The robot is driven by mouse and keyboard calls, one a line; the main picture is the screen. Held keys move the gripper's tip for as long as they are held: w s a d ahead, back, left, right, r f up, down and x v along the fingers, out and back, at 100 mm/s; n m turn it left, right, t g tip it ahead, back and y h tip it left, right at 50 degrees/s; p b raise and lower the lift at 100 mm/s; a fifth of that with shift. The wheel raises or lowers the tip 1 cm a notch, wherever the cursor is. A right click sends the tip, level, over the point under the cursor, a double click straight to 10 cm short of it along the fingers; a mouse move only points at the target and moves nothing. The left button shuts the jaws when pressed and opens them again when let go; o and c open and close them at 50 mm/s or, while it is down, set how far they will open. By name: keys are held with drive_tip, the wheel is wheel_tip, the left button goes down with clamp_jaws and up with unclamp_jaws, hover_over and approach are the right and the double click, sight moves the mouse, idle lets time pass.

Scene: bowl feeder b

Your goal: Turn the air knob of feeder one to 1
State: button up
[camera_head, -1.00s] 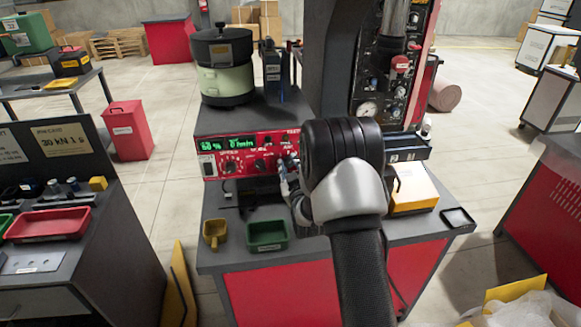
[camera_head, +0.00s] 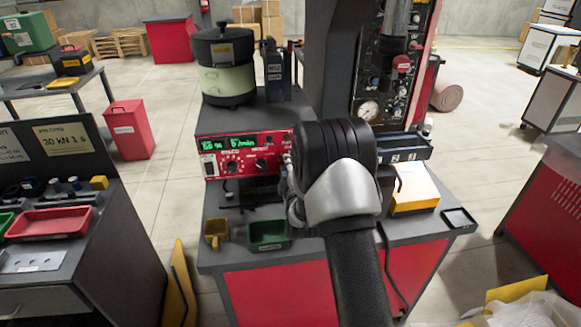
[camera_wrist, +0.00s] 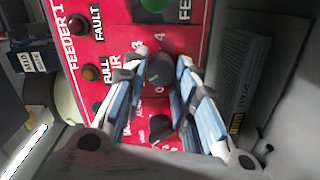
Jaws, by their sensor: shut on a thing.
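The feeder panel is a red box front (camera_head: 221,174) under the bowl feeder, with two green displays and several black knobs. In the wrist view the panel (camera_wrist: 112,15) reads FEEDER 1, with FAULT and FULL lamps and a partly covered word ending in "R". My gripper (camera_wrist: 162,66), with blue finger pads, is shut on a black knob (camera_wrist: 159,70) beside that word. Digits 3 and 4 show above the knob and 0 below; its pointer cannot be made out. In the head view my gripper (camera_head: 289,165) is at the panel's right end and hides this knob.
A second black knob (camera_wrist: 161,128) sits just below the held one in the wrist view. The feeder bowl (camera_head: 226,75) stands above the panel. A yellow scoop (camera_head: 215,232) and a green bin (camera_head: 269,235) lie on the bench in front. A gauge panel (camera_head: 383,75) rises at right.

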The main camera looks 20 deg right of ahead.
drive_tip(key=shift+n, duration=1.2)
drive_tip(key=o, duration=1.1)
drive_tip(key=v, duration=1.2)
drive_tip(key=shift+a, duration=0.1)
